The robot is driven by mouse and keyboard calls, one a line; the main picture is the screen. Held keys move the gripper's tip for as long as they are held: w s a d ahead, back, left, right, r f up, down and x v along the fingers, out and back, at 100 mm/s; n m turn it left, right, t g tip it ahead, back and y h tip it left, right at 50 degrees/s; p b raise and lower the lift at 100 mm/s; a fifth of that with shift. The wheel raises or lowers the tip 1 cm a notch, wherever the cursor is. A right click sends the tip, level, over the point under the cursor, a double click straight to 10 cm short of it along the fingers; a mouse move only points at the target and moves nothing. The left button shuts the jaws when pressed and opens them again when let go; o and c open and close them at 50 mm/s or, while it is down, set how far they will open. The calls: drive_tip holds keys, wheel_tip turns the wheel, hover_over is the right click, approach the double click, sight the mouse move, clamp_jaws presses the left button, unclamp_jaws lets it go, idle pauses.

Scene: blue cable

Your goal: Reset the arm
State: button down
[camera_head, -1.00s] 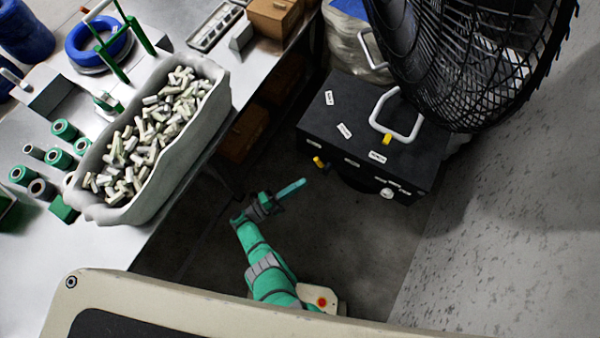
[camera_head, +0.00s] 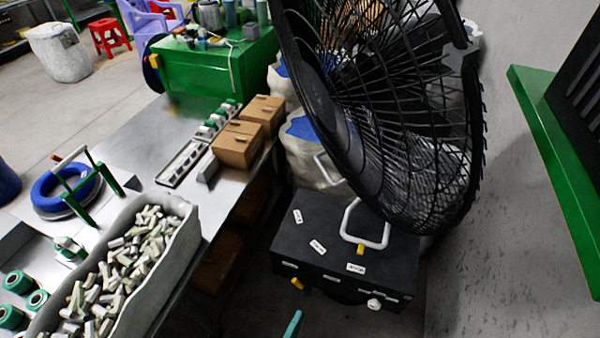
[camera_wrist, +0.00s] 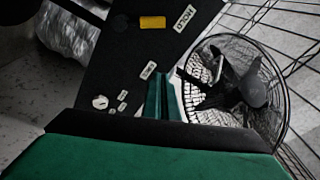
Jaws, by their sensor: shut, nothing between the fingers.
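My gripper (camera_wrist: 161,98) shows in the wrist view with its green fingers closed together and nothing between them. It points toward the black box (camera_wrist: 140,50) and appears clear of it, though the exact gap cannot be told. In the head view only a teal tip of my arm's end (camera_head: 292,325) shows at the bottom edge, in front of the black box (camera_head: 345,255). The rest of the arm is out of that frame. A blue cable coil (camera_head: 45,189) lies on the table at the left.
A large black fan (camera_head: 390,110) stands over the box; it also shows in the wrist view (camera_wrist: 235,90). The metal table (camera_head: 145,130) carries a grey bin (camera_head: 172,265) of small pieces and brown boxes (camera_head: 237,150). A green-edged panel (camera_head: 560,170) stands at the right.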

drive_tip(key=s+r+n+g+y, duration=0.1)
drive_tip(key=s+r+n+y, duration=0.2)
drive_tip(key=s+r+n, duration=0.3)
drive_tip(key=s+r+n+y, duration=0.2)
drive_tip(key=s+r+n, duration=0.4)
drive_tip(key=r, duration=0.7)
drive_tip(key=s+r+n+g+y, duration=0.1)
drive_tip(key=s+r+n+y, duration=0.2)
drive_tip(key=s+r+n, duration=0.3)
wheel_tip(320, 180, up, 4)
drive_tip(key=s+d, duration=0.1)
drive_tip(key=s, duration=0.1)
drive_tip(key=shift+s+g+y, duration=0.3)
drive_tip(key=shift+s, duration=0.05)
drive_tip(key=shift+w, duration=0.15)
